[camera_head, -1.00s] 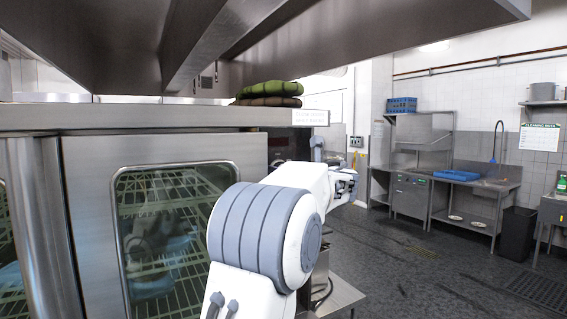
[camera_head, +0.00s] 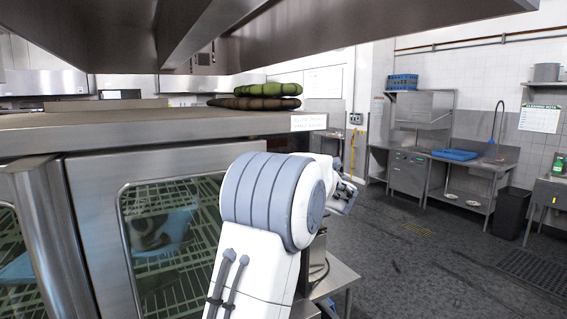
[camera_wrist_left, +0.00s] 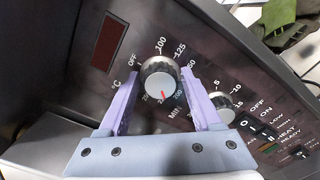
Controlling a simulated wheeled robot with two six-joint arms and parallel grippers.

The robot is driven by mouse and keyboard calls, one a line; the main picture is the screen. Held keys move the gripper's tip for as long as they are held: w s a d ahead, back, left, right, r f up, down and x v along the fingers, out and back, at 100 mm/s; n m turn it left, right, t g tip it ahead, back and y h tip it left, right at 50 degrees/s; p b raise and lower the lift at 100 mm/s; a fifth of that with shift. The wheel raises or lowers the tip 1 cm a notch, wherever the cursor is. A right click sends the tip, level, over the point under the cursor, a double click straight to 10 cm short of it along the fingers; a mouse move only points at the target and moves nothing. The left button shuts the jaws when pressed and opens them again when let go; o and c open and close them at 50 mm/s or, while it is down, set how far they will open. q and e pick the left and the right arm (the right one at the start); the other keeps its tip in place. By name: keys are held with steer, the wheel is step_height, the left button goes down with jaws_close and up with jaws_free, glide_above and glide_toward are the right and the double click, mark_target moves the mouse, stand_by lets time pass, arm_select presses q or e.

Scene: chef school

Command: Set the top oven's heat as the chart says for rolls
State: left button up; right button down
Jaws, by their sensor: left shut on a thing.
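In the left wrist view, my left gripper (camera_wrist_left: 162,84) is shut on the round heat knob (camera_wrist_left: 158,72), with one purple finger on each side of it. The knob has a silver rim and a pale face. Its red mark points down in the picture, towards the small numbers around 200 and 225; the exact setting is hard to read. OFF, 100 and 125 are printed above it. The top oven (camera_head: 88,208) is at left in the head view, its glass door shut. The knob does not show there. My right gripper is not in view. No rolls chart is readable.
A cleaning notice (camera_head: 541,118) hangs far right. Floor at right is open.

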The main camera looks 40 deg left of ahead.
arm_select(q)
steer(key=shift+f+m+p, duration=0.15)
steer(key=shift+m+p, duration=0.7)
steer(key=shift+m, duration=0.25)
steer(key=o, duration=1.2)
steer(key=shift+c, duration=0.2)
steer(key=b+v, duration=0.5)
steer(key=v, duration=0.5)
steer(key=shift+d, duration=0.25)
